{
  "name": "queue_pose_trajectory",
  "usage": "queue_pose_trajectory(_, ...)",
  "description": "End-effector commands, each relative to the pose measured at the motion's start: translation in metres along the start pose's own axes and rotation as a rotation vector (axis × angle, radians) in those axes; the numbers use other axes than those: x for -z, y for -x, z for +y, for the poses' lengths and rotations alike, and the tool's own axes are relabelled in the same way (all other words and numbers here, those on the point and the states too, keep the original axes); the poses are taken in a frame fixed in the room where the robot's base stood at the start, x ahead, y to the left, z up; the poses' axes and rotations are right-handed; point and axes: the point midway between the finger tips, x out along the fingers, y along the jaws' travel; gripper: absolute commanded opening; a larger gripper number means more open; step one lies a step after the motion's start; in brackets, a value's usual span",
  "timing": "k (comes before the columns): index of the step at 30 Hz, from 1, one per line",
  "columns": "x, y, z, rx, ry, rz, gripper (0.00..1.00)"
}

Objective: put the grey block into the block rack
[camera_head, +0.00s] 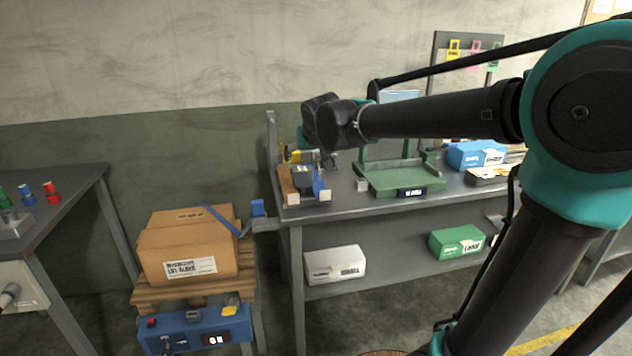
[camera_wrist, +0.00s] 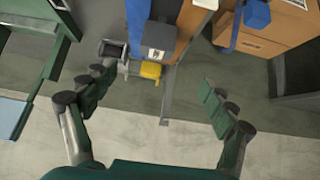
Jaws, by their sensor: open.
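My gripper (camera_wrist: 157,82) is open and empty, with its fingers spread wide above the left end of the bench. In the head view its fingers are mostly hidden behind my wrist. A dark grey block (camera_head: 303,178) with a pale label sits between a brown strip and a blue strip; it also shows in the wrist view (camera_wrist: 160,38), beyond my fingertips. I cannot tell which of these is the task's grey block. I cannot clearly pick out the block rack.
A yellow-handled tool (camera_wrist: 150,70) lies close to the dark block. A blue box (camera_head: 478,155) is farther right. A brown carton (camera_head: 187,245) sits on a pallet left of the bench.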

Motion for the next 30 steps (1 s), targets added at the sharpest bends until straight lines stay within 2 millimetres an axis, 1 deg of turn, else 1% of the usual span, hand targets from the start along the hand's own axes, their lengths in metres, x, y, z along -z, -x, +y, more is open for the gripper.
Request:
queue_pose_trajectory(18, 0.000, -0.099, 0.001, -0.001, -0.001, -0.001, 0.84)
queue_pose_trajectory(22, 0.000, -0.113, 0.001, -0.001, 0.000, -0.001, 0.84)
queue_pose_trajectory(28, 0.000, -0.122, 0.002, -0.001, -0.001, -0.001, 0.84)
queue_pose_trajectory(30, 0.000, -0.129, 0.003, -0.002, -0.001, -0.002, 0.84)
